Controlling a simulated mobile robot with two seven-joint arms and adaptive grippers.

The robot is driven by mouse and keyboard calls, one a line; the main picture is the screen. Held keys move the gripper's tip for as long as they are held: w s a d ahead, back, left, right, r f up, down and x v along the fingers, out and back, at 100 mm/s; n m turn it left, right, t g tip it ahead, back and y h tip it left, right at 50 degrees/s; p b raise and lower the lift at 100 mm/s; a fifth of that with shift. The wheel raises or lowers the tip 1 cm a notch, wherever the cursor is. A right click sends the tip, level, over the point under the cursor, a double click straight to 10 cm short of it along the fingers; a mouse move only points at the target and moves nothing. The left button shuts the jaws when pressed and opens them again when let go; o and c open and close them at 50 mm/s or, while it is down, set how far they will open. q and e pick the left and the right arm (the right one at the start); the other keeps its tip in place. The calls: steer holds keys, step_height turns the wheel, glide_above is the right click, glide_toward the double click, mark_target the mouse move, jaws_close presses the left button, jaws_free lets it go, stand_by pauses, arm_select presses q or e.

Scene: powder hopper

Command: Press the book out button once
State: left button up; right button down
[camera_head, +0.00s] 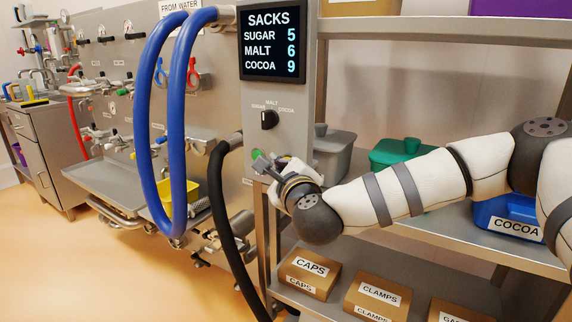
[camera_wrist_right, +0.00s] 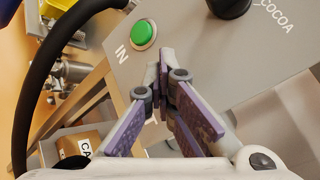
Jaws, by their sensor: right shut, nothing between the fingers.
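The grey control panel (camera_head: 285,95) carries a SACKS display (camera_head: 272,40) reading sugar 5, malt 6, cocoa 9. Below it is a black selector knob (camera_head: 269,119) marked SUGAR, MALT and COCOA; its edge also shows in the wrist view (camera_wrist_right: 229,5). A green button (camera_wrist_right: 144,33) labelled IN is on the panel, and a bit of it shows in the head view (camera_head: 256,154). My right gripper (camera_head: 262,162) is at the lower panel, shut and empty; its fingertips (camera_wrist_right: 163,72) are beside the green button. No button labelled out is visible; the gripper covers part of the panel. My left gripper is out of view.
A black hose (camera_head: 222,200) and blue hoses (camera_head: 178,120) hang left of the panel. The shelf on the right holds a grey bin (camera_head: 334,150), a green bin (camera_head: 400,152) and a blue COCOA bin (camera_head: 490,210). Cardboard boxes (camera_head: 309,272) stand below. Open floor lies at left.

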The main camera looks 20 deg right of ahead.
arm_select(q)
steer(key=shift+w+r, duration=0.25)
arm_select(e)
steer(key=shift+s+a, duration=0.5)
steer(key=shift+a, duration=0.1)
arm_select(q)
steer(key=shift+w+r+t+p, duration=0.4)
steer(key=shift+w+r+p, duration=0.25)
steer(key=shift+p, duration=0.05)
arm_select(e)
steer(key=shift+s+a, duration=0.8)
steer(key=shift+a, duration=0.2)
steer(key=shift+s+a, duration=0.75)
steer(key=shift+a, duration=0.25)
